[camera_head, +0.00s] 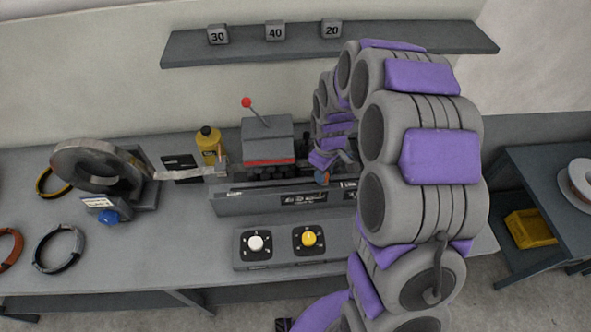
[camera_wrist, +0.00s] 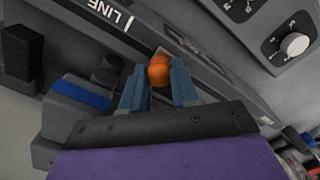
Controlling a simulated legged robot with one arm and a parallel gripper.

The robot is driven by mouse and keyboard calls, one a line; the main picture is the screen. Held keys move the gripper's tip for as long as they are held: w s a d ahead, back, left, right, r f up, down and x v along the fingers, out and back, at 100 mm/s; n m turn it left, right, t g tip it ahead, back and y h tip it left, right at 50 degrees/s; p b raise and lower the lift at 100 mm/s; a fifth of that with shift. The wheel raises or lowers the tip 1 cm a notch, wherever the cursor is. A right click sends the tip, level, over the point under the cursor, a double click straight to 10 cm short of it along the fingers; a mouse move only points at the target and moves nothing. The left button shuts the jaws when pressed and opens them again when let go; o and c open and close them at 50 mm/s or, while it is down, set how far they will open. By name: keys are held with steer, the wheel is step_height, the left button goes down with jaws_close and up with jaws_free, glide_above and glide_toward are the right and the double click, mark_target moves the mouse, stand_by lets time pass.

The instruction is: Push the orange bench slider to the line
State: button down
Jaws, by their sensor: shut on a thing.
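The orange slider knob (camera_wrist: 159,70) sits between the two blue fingers of my gripper (camera_wrist: 159,76) in the wrist view, and the fingers are shut on it. In the head view only a small bit of the orange knob (camera_head: 322,177) shows, below my gripper (camera_head: 325,165) and mostly hidden by it. The bench rail (camera_head: 270,203) runs left to right along the machine. A white LINE label (camera_wrist: 115,16) is on the rail, up and left of the knob in the wrist view.
A grey machine (camera_head: 268,142) with a red-knobbed lever stands behind the rail. A tape coil stand (camera_head: 92,170) and yellow bottle (camera_head: 209,144) are to the left. A control box (camera_head: 284,242) with two dials is in front. My arm blocks the right side.

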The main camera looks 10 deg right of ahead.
mark_target(341, 181)
steer(key=d, duration=0.5)
steer(key=shift+s+p, duration=0.1)
steer(key=shift+p, duration=0.25)
steer(key=shift+d, duration=0.1)
steer(key=c, duration=1.1)
jaws_free()
steer(key=shift+d, duration=0.1)
steer(key=shift+c, duration=0.2)
steer(key=shift+r, duration=0.1)
step_height(341, 181, up, 17)
steer(key=p, duration=0.1)
steer(key=shift+p, duration=0.35)
